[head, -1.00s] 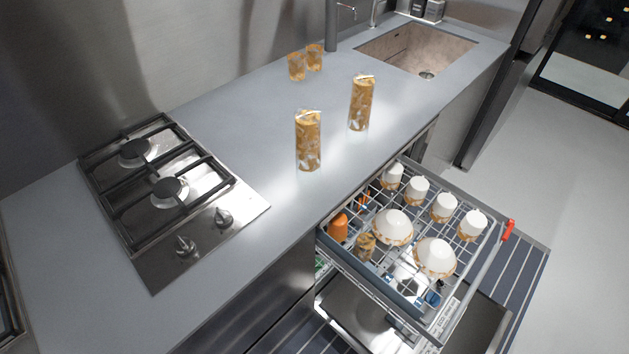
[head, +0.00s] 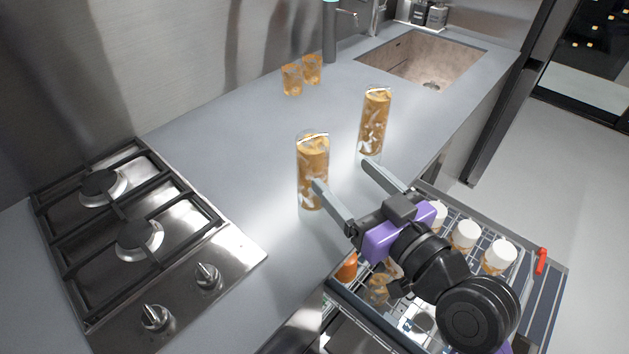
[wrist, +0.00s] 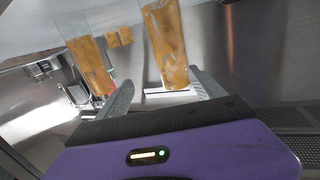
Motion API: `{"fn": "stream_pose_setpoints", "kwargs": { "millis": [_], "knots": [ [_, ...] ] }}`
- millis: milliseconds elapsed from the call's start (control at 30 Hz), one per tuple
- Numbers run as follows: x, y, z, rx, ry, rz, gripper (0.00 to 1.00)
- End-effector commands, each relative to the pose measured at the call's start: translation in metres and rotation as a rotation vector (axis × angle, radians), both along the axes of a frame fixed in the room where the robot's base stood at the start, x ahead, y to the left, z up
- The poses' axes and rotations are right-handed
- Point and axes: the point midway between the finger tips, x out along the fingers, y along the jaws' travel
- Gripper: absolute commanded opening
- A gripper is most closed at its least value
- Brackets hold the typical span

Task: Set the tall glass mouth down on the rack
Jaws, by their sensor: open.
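Two tall amber-patterned glasses stand on the grey counter: a nearer tall glass (head: 313,165) and a farther tall glass (head: 374,122). My gripper (head: 343,172) is open and empty, its fingers pointing toward the glasses from the rack side. One finger overlaps the nearer glass in the head view; I cannot tell whether it touches. In the wrist view one tall glass (wrist: 166,42) shows beyond the space between the fingers (wrist: 160,84), and the other (wrist: 88,62) lies to the left. The pulled-out dishwasher rack (head: 347,291) is partly hidden behind my arm.
White cups (head: 465,234) stand on the rack, with a short amber glass (head: 377,290) and an orange item (head: 347,268). Two short glasses (head: 291,79) stand farther back. The stove (head: 140,240) is at left, the sink (head: 425,60) at back right.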

Motion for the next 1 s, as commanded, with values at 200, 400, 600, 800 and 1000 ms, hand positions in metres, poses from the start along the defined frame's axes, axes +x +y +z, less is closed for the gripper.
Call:
{"fn": "stream_pose_setpoints", "kwargs": {
  "millis": [200, 400, 600, 800, 1000],
  "knots": [
    [0.011, 0.027, 0.03, 0.005, -0.047, 0.088, 0.78],
    [0.021, 0.04, 0.037, 0.004, -0.053, 0.106, 0.78],
    [0.035, 0.053, 0.039, 0.004, -0.053, 0.106, 0.78],
    [0.056, 0.072, 0.044, 0.005, -0.053, 0.105, 0.78],
    [0.07, 0.082, 0.041, 0.003, -0.053, 0.102, 0.78]
  ]
}}
